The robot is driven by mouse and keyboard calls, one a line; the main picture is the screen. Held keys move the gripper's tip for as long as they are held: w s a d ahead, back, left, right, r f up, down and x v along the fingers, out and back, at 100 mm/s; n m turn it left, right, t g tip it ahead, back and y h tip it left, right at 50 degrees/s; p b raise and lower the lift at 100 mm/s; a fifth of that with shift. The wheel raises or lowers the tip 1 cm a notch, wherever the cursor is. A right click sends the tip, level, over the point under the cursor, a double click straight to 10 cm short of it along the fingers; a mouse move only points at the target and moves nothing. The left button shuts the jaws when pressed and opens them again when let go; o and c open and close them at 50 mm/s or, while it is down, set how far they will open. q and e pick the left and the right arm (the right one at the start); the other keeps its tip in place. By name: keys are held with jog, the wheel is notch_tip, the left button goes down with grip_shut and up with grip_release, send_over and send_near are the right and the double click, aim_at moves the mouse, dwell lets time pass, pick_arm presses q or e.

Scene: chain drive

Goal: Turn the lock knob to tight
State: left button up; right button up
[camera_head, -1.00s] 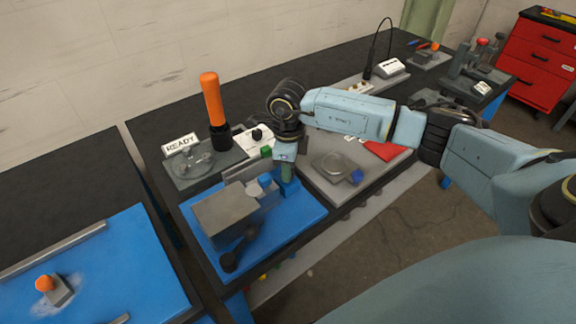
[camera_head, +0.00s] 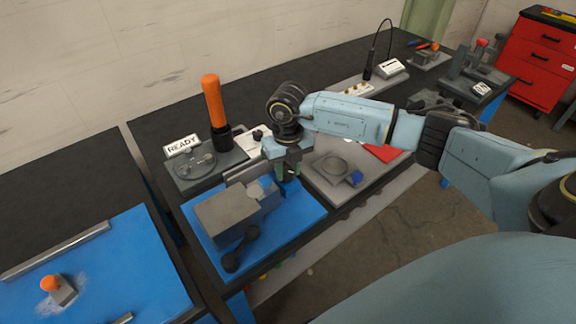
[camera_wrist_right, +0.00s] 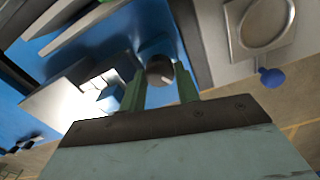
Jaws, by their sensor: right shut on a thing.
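My right gripper (camera_head: 288,176) points down at the right end of the blue fixture plate (camera_head: 305,212). In the right wrist view its two green fingers (camera_wrist_right: 161,88) stand on either side of a dark round knob (camera_wrist_right: 160,70), and the gripper is shut on it. I take this as the lock knob; its angle and any tight mark cannot be made out. In the head view the knob is hidden by the gripper. A grey block (camera_head: 225,216) sits on the plate to the left of the gripper. My left gripper is not in view.
Behind stand an orange upright handle (camera_head: 212,100) and a READY sign (camera_head: 182,145). To the right is a grey plate with a round recess (camera_head: 330,166) and a blue knob (camera_head: 355,179).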

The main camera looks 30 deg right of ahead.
aim_at(287, 172)
jog(key=m+p, duration=0.1)
jog(key=m, duration=0.5)
jog(key=shift+w+r+p, duration=0.1)
jog(key=shift+p, duration=0.3)
jog(key=shift+m, duration=0.4)
jog(key=o, duration=1)
jog(key=shift+c, duration=0.2)
notch_tip(287, 172, up, 13)
jog(key=shift+r+b, duration=0.2)
jog(key=shift+b, duration=0.15)
